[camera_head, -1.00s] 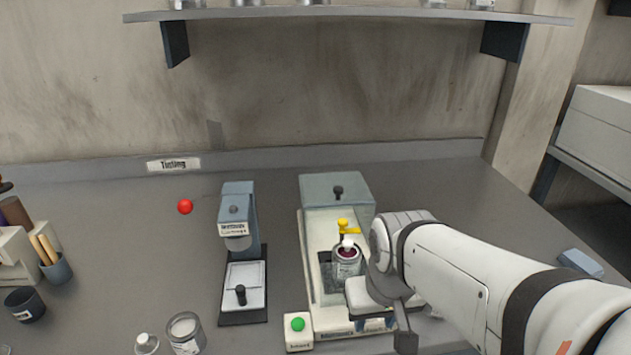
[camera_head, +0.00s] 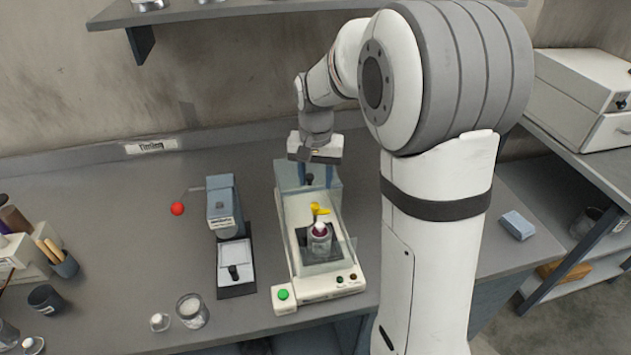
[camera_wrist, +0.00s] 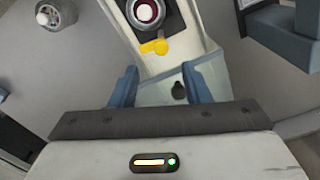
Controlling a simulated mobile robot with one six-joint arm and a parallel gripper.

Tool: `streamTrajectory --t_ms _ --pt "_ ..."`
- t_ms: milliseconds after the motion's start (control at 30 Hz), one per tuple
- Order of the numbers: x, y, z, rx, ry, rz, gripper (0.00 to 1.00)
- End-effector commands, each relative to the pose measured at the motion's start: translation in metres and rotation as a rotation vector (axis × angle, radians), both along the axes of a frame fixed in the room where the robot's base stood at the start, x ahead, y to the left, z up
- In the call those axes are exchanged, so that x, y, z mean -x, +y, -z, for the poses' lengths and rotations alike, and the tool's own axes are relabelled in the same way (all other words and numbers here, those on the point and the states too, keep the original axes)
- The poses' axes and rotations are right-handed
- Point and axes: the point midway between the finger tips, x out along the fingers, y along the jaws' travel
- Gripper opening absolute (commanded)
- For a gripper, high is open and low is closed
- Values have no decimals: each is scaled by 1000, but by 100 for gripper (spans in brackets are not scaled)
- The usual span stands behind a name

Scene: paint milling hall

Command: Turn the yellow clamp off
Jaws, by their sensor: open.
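The yellow clamp (camera_head: 319,209) is a small yellow lever on the white milling machine (camera_head: 342,286), just behind a jar with dark red contents (camera_head: 319,240). In the wrist view the yellow clamp (camera_wrist: 154,47) lies beyond my fingertips, beside the jar (camera_wrist: 145,12). My gripper (camera_head: 313,176) is above the rear of the machine, behind the clamp. In the wrist view its two blue fingers (camera_wrist: 158,85) are apart with nothing between them. A dark knob (camera_wrist: 179,91) on the machine's rear housing shows between the fingers, below them.
The machine's front has a green button (camera_head: 283,295) and small knobs. A blue-grey press (camera_head: 222,205) with a red-ball lever (camera_head: 177,208) stands to the left. Jars (camera_head: 192,311) stand at the front left. A shelf (camera_head: 230,12) overhangs the back.

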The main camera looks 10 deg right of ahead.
Motion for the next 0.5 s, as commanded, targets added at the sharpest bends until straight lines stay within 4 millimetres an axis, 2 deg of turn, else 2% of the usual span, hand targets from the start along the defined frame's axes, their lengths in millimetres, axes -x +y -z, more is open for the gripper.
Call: streamTrajectory --t_ms 167,500 --pt "-5 0 14 0 9 11 43" --pt "-4 1 65 0 9 8 43"
